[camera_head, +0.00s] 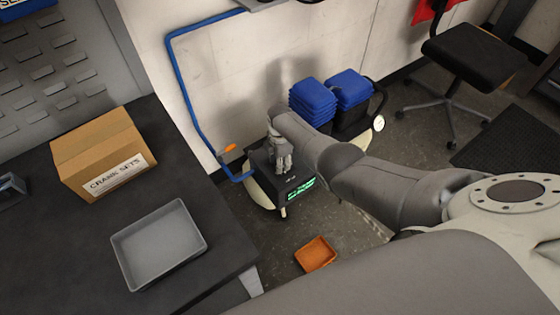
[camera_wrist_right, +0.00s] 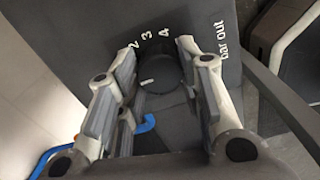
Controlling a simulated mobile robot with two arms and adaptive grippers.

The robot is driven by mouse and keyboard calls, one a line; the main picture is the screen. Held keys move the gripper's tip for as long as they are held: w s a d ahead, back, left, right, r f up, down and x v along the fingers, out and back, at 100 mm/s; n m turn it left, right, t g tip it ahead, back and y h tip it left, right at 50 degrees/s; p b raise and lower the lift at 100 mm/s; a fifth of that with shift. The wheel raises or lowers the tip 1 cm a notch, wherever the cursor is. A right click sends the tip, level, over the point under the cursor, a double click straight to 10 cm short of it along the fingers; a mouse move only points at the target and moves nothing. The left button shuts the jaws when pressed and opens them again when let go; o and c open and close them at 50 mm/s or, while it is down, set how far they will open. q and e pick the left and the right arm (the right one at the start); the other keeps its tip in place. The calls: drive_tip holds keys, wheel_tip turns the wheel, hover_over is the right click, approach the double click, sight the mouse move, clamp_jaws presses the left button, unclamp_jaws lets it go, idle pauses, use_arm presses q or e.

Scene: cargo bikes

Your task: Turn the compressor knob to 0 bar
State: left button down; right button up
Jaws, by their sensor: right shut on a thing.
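The compressor (camera_head: 262,183) stands on the floor by the wall, a dark unit with green lettering and pale wheels. My right gripper (camera_head: 282,160) is on its top panel, reaching in from the right. In the right wrist view the round black knob (camera_wrist_right: 163,74) sits between the fingers of my right gripper (camera_wrist_right: 157,60), which are shut on it. A white mark shows at the knob's lower left. The printed 2, 3, 4 and "bar out" are readable; no 0 is visible, and the left finger covers part of the panel. My left gripper is not in view.
A blue hose (camera_head: 182,95) runs down the wall to the compressor. Blue stacked bins (camera_head: 312,100) stand behind my right arm. A bench with a grey tray (camera_head: 160,245) and a cardboard box (camera_head: 103,150) is at left. An orange tray (camera_head: 315,254) lies on the floor.

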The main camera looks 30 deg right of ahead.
idle(0.3)
drive_tip(key=o, duration=1)
drive_tip(key=shift+o, duration=0.2)
wheel_tip(320, 180, up, 12)
idle(0.6)
